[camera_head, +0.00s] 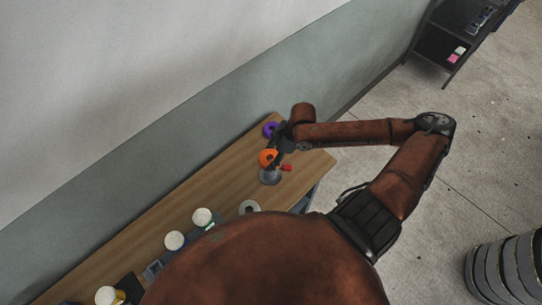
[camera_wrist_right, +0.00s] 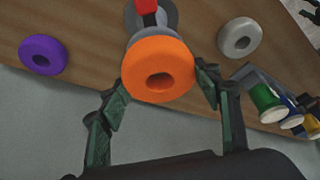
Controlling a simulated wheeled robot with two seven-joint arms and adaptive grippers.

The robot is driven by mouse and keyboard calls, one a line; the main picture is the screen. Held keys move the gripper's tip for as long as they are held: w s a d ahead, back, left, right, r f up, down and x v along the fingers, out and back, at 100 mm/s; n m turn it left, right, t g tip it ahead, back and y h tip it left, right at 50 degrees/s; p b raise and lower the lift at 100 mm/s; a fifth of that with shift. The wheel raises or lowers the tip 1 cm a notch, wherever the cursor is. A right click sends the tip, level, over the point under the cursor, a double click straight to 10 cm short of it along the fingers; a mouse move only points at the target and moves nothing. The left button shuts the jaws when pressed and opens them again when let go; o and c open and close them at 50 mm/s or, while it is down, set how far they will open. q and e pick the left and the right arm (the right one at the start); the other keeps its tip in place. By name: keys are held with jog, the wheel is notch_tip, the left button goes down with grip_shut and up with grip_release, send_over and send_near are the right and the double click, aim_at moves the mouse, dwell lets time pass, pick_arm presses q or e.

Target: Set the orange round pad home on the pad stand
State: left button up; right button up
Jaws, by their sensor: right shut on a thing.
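My right gripper (camera_head: 279,152) is shut on the orange round pad (camera_head: 267,157), a thick ring with a centre hole. In the right wrist view the fingers (camera_wrist_right: 163,90) hold the orange pad (camera_wrist_right: 143,59) from both sides. Just beyond it is a grey round piece, seemingly the pad stand (camera_head: 270,177), which also shows in the wrist view (camera_wrist_right: 168,18). A red part (camera_wrist_right: 146,6) shows at this stand. The pad hides part of the stand, and I cannot tell whether they touch. My left gripper is not in view.
A purple ring (camera_head: 269,128) lies at the bench's far end, and a grey ring (camera_head: 249,207) lies nearer. Several white-topped items (camera_head: 202,217) stand further along the wooden bench (camera_head: 205,185). Coloured spools (camera_wrist_right: 266,103) show in the wrist view. The wall runs along the bench.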

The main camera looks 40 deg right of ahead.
jog(key=shift+f, duration=0.55)
jog(key=shift+s+f, duration=0.2)
jog(key=shift+f, duration=0.15)
jog(key=shift+c, duration=0.4)
jog(key=o, duration=1.2)
jog(key=shift+w, duration=0.15)
jog(key=shift+r, duration=0.1)
jog(key=shift+r, duration=0.15)
jog(key=shift+v, duration=5.8)
